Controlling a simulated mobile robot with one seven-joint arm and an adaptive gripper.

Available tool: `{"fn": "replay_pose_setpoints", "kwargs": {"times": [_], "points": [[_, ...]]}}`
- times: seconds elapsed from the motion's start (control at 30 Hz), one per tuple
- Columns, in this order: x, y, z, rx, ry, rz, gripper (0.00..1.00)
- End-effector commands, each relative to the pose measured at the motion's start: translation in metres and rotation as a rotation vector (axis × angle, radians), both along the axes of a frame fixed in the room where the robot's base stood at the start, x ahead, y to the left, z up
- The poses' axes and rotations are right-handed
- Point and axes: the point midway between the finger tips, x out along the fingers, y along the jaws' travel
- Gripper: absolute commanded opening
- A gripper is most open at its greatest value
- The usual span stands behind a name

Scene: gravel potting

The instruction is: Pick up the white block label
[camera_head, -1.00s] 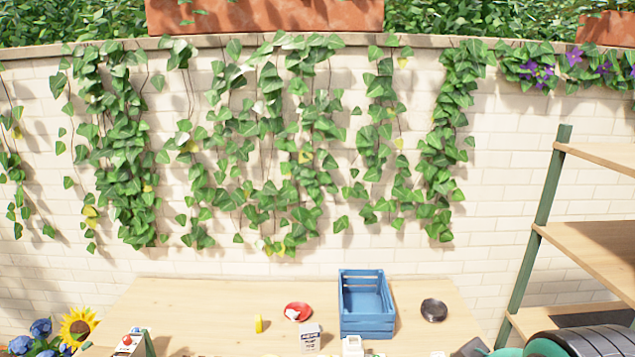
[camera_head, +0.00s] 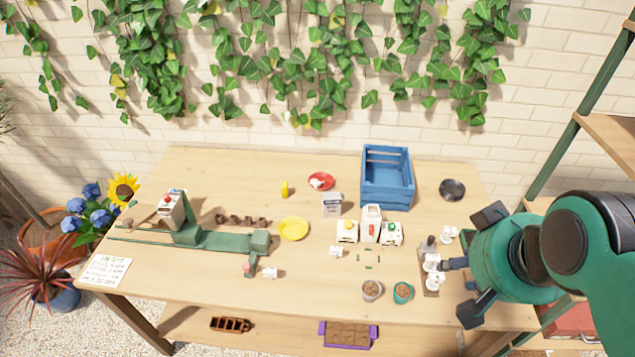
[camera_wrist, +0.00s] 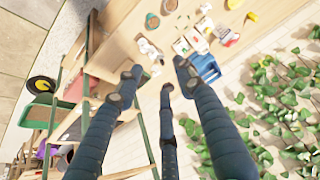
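Several small white pieces lie on the table, and I cannot tell for certain which is the white block label. One small white block (camera_head: 336,251) sits mid-table, and another white block (camera_head: 270,272) lies beside the green stand. White pieces (camera_head: 432,262) stand on a small brown tray at the right, with one more white piece (camera_head: 447,234) just behind. My gripper (camera_head: 464,265) is at the table's right side, its dark fingers spread beside the tray. In the wrist view my gripper (camera_wrist: 160,80) has its fingers apart with nothing between them.
A blue crate (camera_head: 388,190) stands at the back, with a black dish (camera_head: 452,190) to its right. White containers (camera_head: 370,225) and two small pots (camera_head: 403,292) are near the gripper. A green bench device (camera_head: 215,238) is at left. Wooden shelving (camera_head: 607,135) stands at right.

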Motion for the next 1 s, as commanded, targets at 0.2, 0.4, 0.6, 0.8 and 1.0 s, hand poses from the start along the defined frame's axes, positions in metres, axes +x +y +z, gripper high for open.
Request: {"fn": "replay_pose_setpoints", "kwargs": {"times": [0.2,0.4,0.6,0.8,1.0], "points": [[0.000,0.000,0.000,0.000,0.000,0.000,0.38],[0.000,0.000,0.000,0.000,0.000,0.000,0.52],[0.000,0.000,0.000,0.000,0.000,0.000,0.53],[0.002,0.000,0.002,-0.002,0.001,0.007,0.53],[0.017,0.003,0.014,-0.022,0.014,0.050,0.53]]}}
